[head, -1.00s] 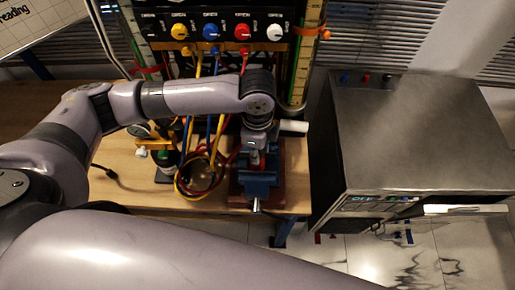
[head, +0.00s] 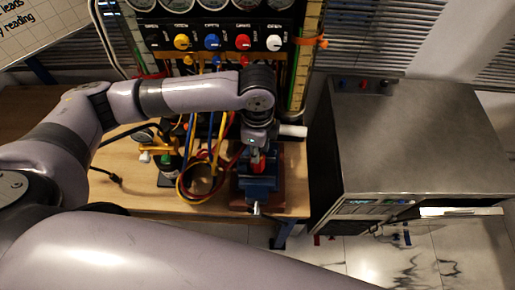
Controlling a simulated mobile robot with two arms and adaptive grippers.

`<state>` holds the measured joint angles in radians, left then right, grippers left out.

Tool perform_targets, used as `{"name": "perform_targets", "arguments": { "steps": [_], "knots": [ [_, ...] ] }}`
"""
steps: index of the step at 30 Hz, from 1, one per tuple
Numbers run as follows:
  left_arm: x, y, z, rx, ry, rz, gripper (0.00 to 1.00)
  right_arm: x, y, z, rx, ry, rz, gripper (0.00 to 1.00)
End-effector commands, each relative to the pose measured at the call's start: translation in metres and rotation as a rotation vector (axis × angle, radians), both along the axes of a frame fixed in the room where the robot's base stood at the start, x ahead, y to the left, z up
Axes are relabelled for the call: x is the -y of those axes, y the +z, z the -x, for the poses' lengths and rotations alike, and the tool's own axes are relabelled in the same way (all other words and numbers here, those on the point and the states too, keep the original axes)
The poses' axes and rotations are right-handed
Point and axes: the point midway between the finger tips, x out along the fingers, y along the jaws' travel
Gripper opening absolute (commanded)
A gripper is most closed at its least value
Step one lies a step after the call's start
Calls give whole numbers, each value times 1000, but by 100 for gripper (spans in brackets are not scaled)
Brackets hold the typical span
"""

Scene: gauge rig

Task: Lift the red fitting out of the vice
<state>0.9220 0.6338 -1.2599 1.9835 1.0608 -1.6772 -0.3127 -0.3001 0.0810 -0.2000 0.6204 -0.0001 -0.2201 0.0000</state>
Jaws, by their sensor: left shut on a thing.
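The blue vice (head: 257,186) stands on a red-brown base near the front right of the wooden bench. The red fitting (head: 257,162) shows as a small red patch at the vice's jaws. My left gripper (head: 257,150) points down over the vice and is shut on the fitting. The gripper's body hides most of the fitting, and I cannot tell whether its lower end is clear of the jaws. My right gripper is not in view.
A panel with yellow, blue, red and white knobs (head: 212,42) stands behind the vice. Coloured hoses (head: 190,190) loop just left of it. A large grey metal cabinet (head: 415,140) stands to the right. The bench's left part is mostly clear.

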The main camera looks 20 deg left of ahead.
Motion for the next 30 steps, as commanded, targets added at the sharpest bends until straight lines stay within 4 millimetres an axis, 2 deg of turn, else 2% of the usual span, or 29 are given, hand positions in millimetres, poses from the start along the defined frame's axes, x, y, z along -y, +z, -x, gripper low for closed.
{"name": "perform_targets", "arguments": {
  "steps": [21, 30],
  "knots": [
    [0, 29, 0, 2, -1, 0, 0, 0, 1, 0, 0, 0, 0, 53],
    [0, 31, 0, 1, -1, 0, 0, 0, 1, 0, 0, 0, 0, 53]
  ]
}}
